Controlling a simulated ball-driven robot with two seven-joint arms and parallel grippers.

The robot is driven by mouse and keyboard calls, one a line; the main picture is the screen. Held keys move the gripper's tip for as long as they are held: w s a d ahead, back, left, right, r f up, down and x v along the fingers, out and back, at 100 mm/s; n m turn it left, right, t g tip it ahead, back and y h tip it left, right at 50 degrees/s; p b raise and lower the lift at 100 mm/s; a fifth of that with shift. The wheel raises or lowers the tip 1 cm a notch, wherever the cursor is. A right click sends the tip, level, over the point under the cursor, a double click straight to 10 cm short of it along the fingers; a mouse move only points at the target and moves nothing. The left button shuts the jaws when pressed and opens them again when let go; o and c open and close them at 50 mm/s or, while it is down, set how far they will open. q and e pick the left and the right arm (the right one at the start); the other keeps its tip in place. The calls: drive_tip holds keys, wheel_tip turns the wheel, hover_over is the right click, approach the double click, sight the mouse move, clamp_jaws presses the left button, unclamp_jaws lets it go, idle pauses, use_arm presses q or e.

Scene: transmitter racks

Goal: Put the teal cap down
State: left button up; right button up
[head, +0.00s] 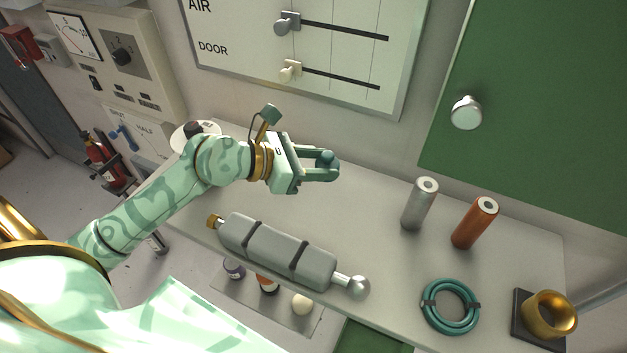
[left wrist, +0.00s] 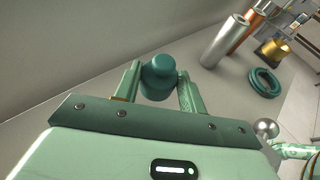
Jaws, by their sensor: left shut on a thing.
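The teal cap (left wrist: 158,78) is between the two fingers of my left gripper (left wrist: 158,90), which is shut on it. In the head view the cap (head: 326,157) shows as a dark teal round piece at the tips of my left gripper (head: 322,168). The gripper is over the back left part of the grey bench (head: 370,255), close to the wall. I cannot tell whether the cap touches the bench.
A grey ribbed cylinder (head: 275,250) lies along the bench front. To the right stand a silver cylinder (head: 419,204) and a copper one (head: 474,223), with a teal ring coil (head: 428,309) and a brass ring (head: 550,314) nearer. The bench middle is clear.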

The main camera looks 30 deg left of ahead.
sight(313, 187)
use_arm(q)
drive_tip(key=shift+w+a+f, duration=0.35)
drive_tip(key=shift+a+f, duration=0.25)
drive_tip(key=shift+f, duration=0.25)
drive_tip(key=f, duration=0.1)
drive_tip(key=f+b, duration=0.1)
drive_tip(key=f, duration=0.1)
drive_tip(key=shift+w+a+f, duration=0.2)
drive_tip(key=shift+a+f, duration=0.05)
drive_tip(key=shift+a, duration=0.15)
drive_tip(key=shift+f, duration=0.2)
drive_tip(key=shift+f+b, duration=0.15)
drive_tip(key=shift+b, duration=0.2)
drive_tip(key=o, duration=0.9)
drive_tip(key=shift+o, duration=0.2)
drive_tip(key=v, duration=1.2)
drive_tip(key=shift+d+r, duration=0.1)
drive_tip(key=shift+r, duration=0.15)
